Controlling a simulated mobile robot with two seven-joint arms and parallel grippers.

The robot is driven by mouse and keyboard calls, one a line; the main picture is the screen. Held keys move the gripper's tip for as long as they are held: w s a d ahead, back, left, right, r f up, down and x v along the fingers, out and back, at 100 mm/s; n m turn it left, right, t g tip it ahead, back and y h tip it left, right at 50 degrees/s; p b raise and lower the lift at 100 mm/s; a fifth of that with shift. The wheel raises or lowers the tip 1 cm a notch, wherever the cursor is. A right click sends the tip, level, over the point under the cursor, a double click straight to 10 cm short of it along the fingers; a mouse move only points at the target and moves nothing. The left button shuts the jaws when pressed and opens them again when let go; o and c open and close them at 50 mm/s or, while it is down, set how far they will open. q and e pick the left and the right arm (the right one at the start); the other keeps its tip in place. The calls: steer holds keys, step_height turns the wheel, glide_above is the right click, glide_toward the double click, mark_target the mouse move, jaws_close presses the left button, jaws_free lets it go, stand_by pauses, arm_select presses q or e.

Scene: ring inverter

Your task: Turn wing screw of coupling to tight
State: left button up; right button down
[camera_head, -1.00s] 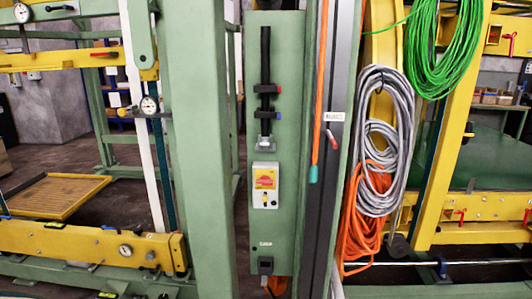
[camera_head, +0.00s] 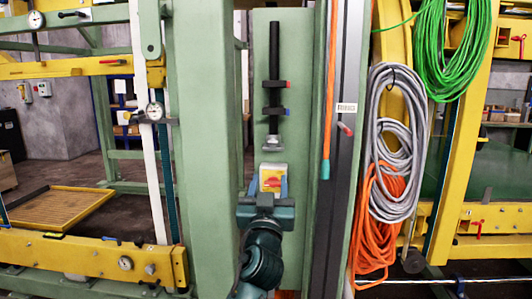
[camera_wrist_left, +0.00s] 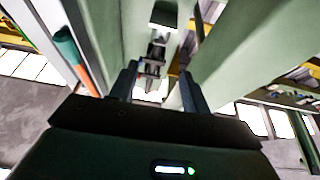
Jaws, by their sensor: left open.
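The coupling (camera_head: 272,100) is a black vertical rod with two dark collars on a green panel. A small red-tipped screw (camera_head: 288,85) sticks out at the upper collar and a blue-tipped one (camera_head: 287,110) at the lower. I cannot tell which is the wing screw. A metal end piece (camera_head: 270,143) sits at the bottom of the rod. My left gripper (camera_head: 268,187) is open and empty, pointing up below the coupling, in front of the switch box. In the left wrist view the coupling (camera_wrist_left: 155,52) shows beyond the open fingers (camera_wrist_left: 159,75).
The switch box (camera_head: 272,172) is partly hidden by my left gripper. Right of the panel is a dark rail (camera_head: 335,200) with an orange tube (camera_head: 326,100). Grey (camera_head: 388,100) and orange cables (camera_head: 372,240) hang farther right. A green post (camera_head: 202,150) stands left of the panel.

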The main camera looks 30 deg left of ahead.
mark_target(273, 143)
arm_select(q)
steer(key=p+x, duration=0.2)
steer(key=x, duration=1)
steer(key=shift+s+r, duration=0.1)
steer(key=shift+r, duration=0.1)
steer(key=shift+w+a+r+p, duration=0.1)
steer(key=shift+w+p, duration=0.1)
steer(key=shift+w, duration=0.1)
steer(key=shift+w+a+r+p, duration=0.1)
steer(key=shift+w+a+p, duration=0.05)
steer(key=shift+w, duration=0.1)
arm_select(e)
steer(key=shift+s+d+r+n, duration=0.15)
steer(key=shift+d+r+n, duration=0.15)
steer(key=shift+r, duration=0.25)
arm_select(q)
steer(key=shift+c, duration=0.2)
steer(key=c, duration=0.9)
arm_select(e)
steer(key=shift+r, duration=0.3)
